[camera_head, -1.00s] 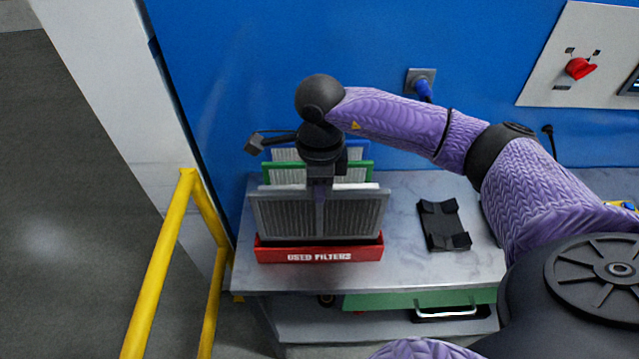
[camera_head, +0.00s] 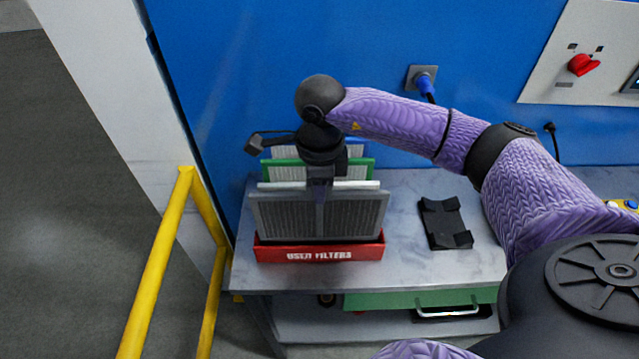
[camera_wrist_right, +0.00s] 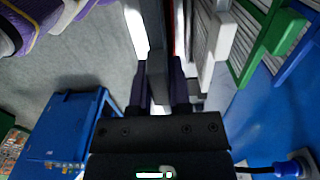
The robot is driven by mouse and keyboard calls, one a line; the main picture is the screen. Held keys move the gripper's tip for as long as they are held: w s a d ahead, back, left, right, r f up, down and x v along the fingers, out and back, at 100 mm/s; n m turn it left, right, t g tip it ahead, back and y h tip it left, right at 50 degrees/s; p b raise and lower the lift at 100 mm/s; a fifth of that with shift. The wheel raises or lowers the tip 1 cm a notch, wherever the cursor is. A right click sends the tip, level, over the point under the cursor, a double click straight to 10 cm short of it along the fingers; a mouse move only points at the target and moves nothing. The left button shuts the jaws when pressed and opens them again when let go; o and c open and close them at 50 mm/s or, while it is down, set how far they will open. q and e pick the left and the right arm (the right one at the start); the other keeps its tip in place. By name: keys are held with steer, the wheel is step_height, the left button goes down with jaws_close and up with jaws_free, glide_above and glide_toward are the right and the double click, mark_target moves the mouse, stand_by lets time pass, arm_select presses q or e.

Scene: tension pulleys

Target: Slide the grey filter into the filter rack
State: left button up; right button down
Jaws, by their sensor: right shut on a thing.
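The grey filter (camera_head: 285,217) stands upright at the front of the red rack (camera_head: 270,252) labelled "USED FILTERS". Its lower edge meets the rack's front wall in the head view; how deep it sits is hidden. My right gripper (camera_head: 320,188) points down and is shut on the middle of the filter's top edge. In the right wrist view, the grey filter (camera_wrist_right: 157,65) runs between the two dark fingers (camera_wrist_right: 158,95). Behind it stand a white-edged filter (camera_head: 360,185), a green filter (camera_head: 368,164) and a blue filter (camera_head: 364,146). My left gripper is not in view.
A black holder (camera_head: 445,224) lies on the grey worktop (camera_head: 415,265), right of the rack. A yellow rail (camera_head: 160,260) stands at the left. The blue wall (camera_head: 240,70) with a plugged socket (camera_head: 421,78) is close behind. The worktop between rack and holder is clear.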

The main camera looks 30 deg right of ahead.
steer(key=shift+f+b, duration=0.35)
steer(key=shift+f, duration=0.45)
arm_select(q)
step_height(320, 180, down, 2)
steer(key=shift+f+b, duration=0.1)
steer(key=shift+b, duration=0.55)
arm_select(e)
steer(key=shift+f, duration=0.45)
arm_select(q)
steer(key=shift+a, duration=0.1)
